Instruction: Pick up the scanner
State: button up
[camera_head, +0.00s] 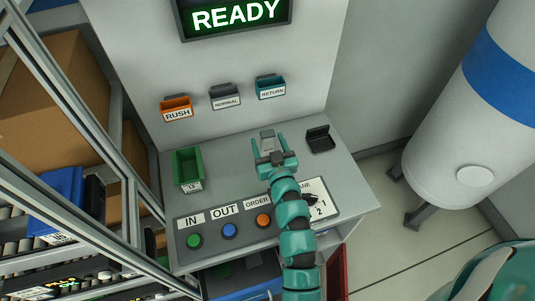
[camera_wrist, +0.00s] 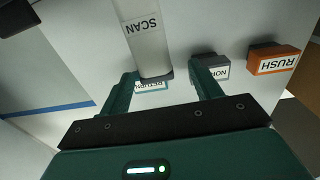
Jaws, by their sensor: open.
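The scanner is a pale grey block marked SCAN (camera_wrist: 148,40), seen upside down at the top of the wrist view. In the head view it is a small grey shape (camera_head: 267,135) on the worktop, at the tips of my gripper. My gripper (camera_head: 268,142) is open, with its teal fingers pointing toward the back wall.
A black holder (camera_head: 320,139) stands right of the scanner and a green bin (camera_head: 187,168) left. RUSH (camera_head: 176,107), NORMAL (camera_head: 225,97) and RETURN (camera_head: 270,86) trays hang on the wall. A button panel (camera_head: 211,238) lies in front, partly under my arm. A shelf rack (camera_head: 98,130) stands left.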

aim_at(266, 132)
jog(key=shift+d+x, duration=0.15)
jog(key=shift+x, duration=1.15)
jog(key=shift+d+x, duration=0.15)
jog(key=shift+x, duration=1.1)
jog(key=shift+r, duration=0.1)
jog(key=shift+c, duration=0.4)
grip_shut()
